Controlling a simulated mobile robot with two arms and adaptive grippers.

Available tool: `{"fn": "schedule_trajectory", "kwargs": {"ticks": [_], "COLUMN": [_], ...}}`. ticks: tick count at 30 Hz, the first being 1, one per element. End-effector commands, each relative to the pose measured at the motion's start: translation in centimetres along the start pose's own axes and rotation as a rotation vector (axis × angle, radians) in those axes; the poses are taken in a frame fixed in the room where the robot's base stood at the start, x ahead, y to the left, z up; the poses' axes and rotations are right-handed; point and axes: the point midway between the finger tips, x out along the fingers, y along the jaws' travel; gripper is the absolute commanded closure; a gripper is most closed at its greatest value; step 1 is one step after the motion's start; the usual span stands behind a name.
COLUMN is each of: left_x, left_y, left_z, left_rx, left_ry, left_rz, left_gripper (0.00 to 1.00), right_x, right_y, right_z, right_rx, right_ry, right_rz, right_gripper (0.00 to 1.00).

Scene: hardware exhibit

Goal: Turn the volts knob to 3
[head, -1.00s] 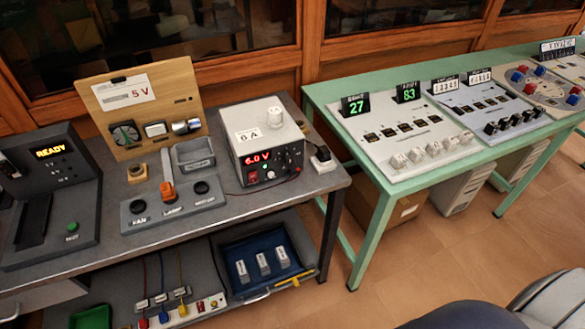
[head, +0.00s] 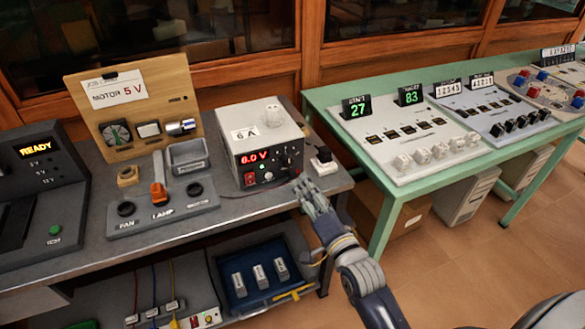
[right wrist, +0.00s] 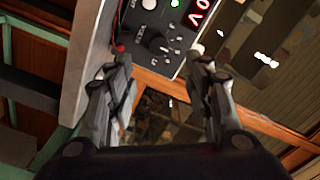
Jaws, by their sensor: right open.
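The power supply (head: 262,140) is a light box with a dark front panel on the grey bench. Its red display (head: 255,157) appears to read 6.0 V. A dark knob with a white pointer (right wrist: 158,43), apparently the volts knob, is on that panel in the right wrist view; its scale is too small to read. My right gripper (head: 312,192) is in front of the panel's lower right in the head view. It is open and empty; in the right wrist view its fingers (right wrist: 160,70) are apart, with the knob beyond and between them, not visibly touched. My left gripper is out of view.
A white knob (head: 274,113) sits on top of the box beside a "6 A" card. A small block with a dark top (head: 323,160) stands right of the box. A board (head: 135,105) reading "MOTOR 5 V" stands left. The green table (head: 330,95) holds switch panels.

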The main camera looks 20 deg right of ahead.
Motion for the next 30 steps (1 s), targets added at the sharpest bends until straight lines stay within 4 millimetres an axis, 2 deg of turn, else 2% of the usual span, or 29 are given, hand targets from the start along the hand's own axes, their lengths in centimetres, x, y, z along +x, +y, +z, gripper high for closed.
{"fn": "schedule_trajectory", "kwargs": {"ticks": [9, 15, 21, 29, 30], "left_x": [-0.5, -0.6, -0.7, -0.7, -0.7], "left_y": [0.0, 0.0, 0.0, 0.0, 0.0], "left_z": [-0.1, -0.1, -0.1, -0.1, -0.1], "left_rx": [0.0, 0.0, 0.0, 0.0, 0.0], "left_ry": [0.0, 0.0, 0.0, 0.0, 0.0], "left_rz": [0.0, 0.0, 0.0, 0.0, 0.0], "left_gripper": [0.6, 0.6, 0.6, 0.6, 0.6], "right_x": [5.7, 8.6, 9.9, 10.0, 10.0], "right_y": [-0.1, -0.1, 0.1, 0.1, 0.1], "right_z": [0.0, 0.1, 0.1, 0.1, 0.1], "right_rx": [-0.003, -0.004, -0.004, -0.004, -0.004], "right_ry": [0.0, -0.001, -0.002, -0.002, -0.002], "right_rz": [-0.001, 0.0, 0.002, 0.002, 0.002], "right_gripper": [0.53, 0.53, 0.53, 0.53, 0.59]}}
